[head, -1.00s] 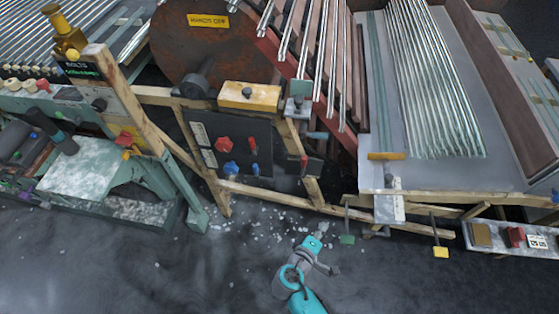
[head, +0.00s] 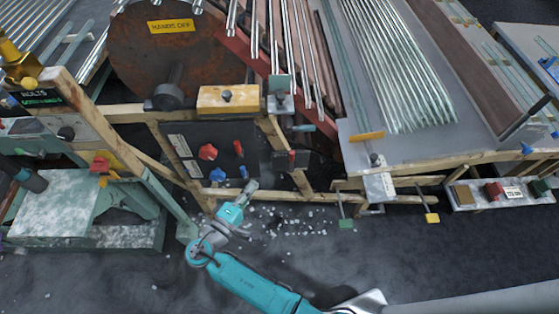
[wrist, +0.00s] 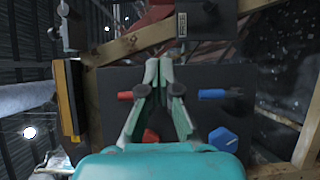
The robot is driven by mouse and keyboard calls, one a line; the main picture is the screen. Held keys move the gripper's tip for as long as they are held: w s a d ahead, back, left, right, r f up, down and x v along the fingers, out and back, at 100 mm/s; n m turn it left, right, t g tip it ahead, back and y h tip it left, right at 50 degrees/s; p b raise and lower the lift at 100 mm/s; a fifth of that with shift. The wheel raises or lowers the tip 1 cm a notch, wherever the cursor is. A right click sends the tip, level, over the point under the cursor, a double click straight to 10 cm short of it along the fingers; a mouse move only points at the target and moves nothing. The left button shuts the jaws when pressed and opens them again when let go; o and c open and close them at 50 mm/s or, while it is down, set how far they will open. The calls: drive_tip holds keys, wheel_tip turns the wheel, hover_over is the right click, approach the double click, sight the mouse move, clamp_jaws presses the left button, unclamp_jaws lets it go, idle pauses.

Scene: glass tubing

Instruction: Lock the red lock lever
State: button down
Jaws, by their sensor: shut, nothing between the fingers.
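The red lever (head: 239,149) stands upright at the upper right of a black panel (head: 221,134), next to a red knob (head: 208,152). In the wrist view the red lever (wrist: 127,95) lies just left of my fingers, which hide part of its right end. My gripper (head: 253,184) is shut and empty in front of the lower right of the panel, near the blue lever (head: 244,171). In the wrist view my gripper (wrist: 159,66) points between the red lever and the blue lever (wrist: 218,94). I cannot tell whether it touches either.
A blue knob (head: 217,174) sits low on the panel. A yellow block (head: 228,98) lies on the wooden beam above. A post with a small red-marked box (head: 291,159) stands right of the panel. White fragments (head: 290,220) litter the floor below.

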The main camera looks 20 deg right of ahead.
drive_tip(key=s+d+x, duration=0.1)
drive_tip(key=s+x, duration=0.1)
drive_tip(key=x, duration=1.1)
drive_tip(key=shift+d, duration=0.35)
drive_tip(key=shift+s, duration=0.2)
drive_tip(key=shift+d+r+m, duration=0.1)
drive_tip(key=shift+d+m, duration=0.15)
drive_tip(key=shift+m, duration=0.05)
drive_tip(key=shift+s+d, duration=0.15)
drive_tip(key=shift+d, duration=0.05)
drive_tip(key=s+d+f+m+y, duration=0.3)
drive_tip(key=d+f+m+y, duration=0.1)
drive_tip(key=d+m+y, duration=0.4)
drive_tip(key=shift+d+f+m+g+y, duration=0.4)
drive_tip(key=shift+d+m, duration=0.1)
drive_tip(key=shift+d, duration=0.65)
